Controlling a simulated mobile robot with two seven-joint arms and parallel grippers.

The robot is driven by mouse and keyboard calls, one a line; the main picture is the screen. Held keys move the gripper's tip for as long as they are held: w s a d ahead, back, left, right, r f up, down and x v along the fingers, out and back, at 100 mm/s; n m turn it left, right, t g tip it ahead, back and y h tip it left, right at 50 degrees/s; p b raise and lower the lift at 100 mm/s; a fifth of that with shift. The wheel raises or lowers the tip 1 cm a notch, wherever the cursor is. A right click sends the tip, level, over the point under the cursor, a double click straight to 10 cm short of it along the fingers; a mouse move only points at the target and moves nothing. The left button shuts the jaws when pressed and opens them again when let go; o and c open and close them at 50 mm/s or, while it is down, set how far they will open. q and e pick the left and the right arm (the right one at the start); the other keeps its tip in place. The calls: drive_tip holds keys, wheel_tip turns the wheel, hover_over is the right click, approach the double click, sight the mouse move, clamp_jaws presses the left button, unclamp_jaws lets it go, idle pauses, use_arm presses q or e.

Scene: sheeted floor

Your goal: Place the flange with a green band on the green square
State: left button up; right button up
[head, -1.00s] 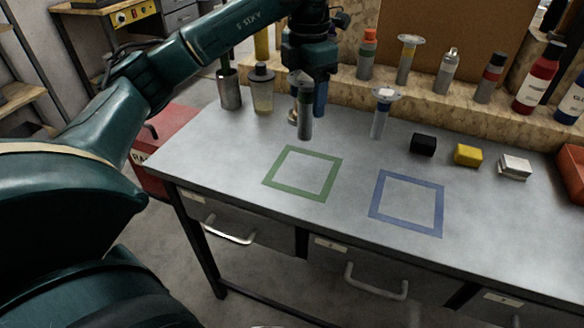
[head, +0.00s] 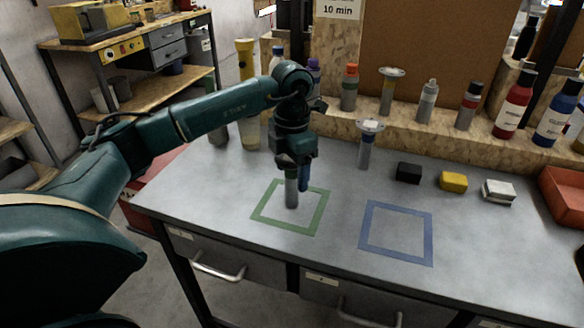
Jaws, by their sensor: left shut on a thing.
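My left gripper (head: 294,163) points down over the green square outline (head: 281,226) on the grey table. It is shut on a grey upright cylinder, the flange (head: 291,190). The flange's upper part is hidden by the gripper, and its green band cannot be made out now. Its lower end shows inside the green outline; I cannot tell whether it touches the table. A dark blue part shows just right of it, below the gripper. Another flange (head: 366,150) with a wide pale top stands behind and to the right. My right gripper is not in view.
A blue square outline (head: 396,257) lies empty to the right. Black (head: 408,173), yellow (head: 453,182) and white (head: 498,191) blocks sit at the right, near a red bin (head: 566,195). Several bottles stand on the wooden ledge behind. The table front is clear.

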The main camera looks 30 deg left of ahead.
use_arm(q)
drive_tip(key=shift+f, duration=0.15)
drive_tip(key=o, duration=1.1)
drive_tip(key=shift+r, duration=0.3)
wheel_tip(320, 180, up, 11)
drive_tip(key=shift+f, duration=0.2)
drive_tip(key=shift+r, duration=0.65)
drive_tip(key=shift+f, duration=0.1)
